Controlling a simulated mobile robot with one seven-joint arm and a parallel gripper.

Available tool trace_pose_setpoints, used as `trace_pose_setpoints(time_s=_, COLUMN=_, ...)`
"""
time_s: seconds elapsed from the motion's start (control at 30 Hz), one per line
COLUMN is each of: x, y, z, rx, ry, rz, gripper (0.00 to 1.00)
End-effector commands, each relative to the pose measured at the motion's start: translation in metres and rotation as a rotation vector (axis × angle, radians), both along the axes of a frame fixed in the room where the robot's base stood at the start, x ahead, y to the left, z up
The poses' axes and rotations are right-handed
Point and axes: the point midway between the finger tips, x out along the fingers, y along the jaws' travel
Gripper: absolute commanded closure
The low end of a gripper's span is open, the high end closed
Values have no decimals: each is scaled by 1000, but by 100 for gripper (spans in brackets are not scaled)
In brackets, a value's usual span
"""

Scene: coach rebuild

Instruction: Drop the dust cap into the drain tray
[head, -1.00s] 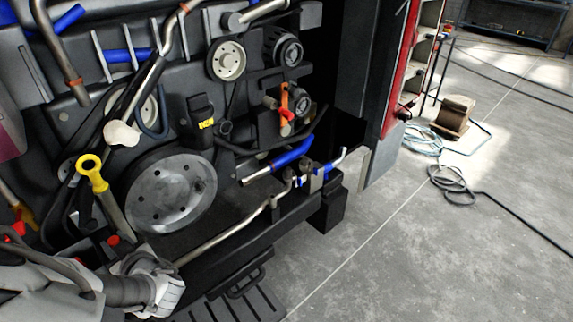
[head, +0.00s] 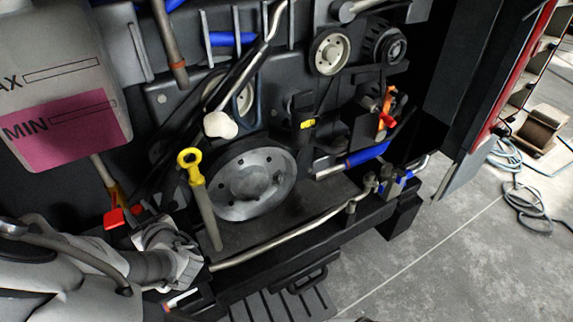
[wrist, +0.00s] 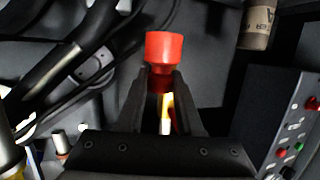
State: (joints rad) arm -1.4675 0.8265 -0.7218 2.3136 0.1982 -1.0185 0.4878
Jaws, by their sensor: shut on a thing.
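The dust cap (wrist: 165,47) is a red, round, cup-like piece in the wrist view. My gripper (wrist: 162,80) is shut on its lower part, with one dark finger on each side. The cap's wider end stands clear beyond the fingertips. In the head view my wrist is at the lower left, in front of the engine; its fingers and the held cap cannot be made out clearly there. I cannot make out a drain tray for certain in either view.
A yellow-topped dipstick tube (head: 190,165) and a large grey pulley (head: 250,183) are close to my wrist. A translucent tank with a pink level (head: 60,95) hangs at upper left. A metal pipe (head: 290,237) runs along the front ledge. Open floor (head: 450,260) is at right.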

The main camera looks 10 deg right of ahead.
Motion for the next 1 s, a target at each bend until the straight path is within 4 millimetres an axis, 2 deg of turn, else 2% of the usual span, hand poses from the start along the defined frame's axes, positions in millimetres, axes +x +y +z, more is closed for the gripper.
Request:
trace_pose_setpoints(time_s=0.27, x=0, y=0, z=-3, rx=-1, ry=0, rz=1, gripper=100)
trace_pose_setpoints(time_s=0.8, x=0, y=0, z=-57, rx=-1, ry=-2, rz=1, gripper=100)
trace_pose_setpoints(time_s=1.0, x=0, y=0, z=-60, rx=1, ry=-1, rz=1, gripper=100)
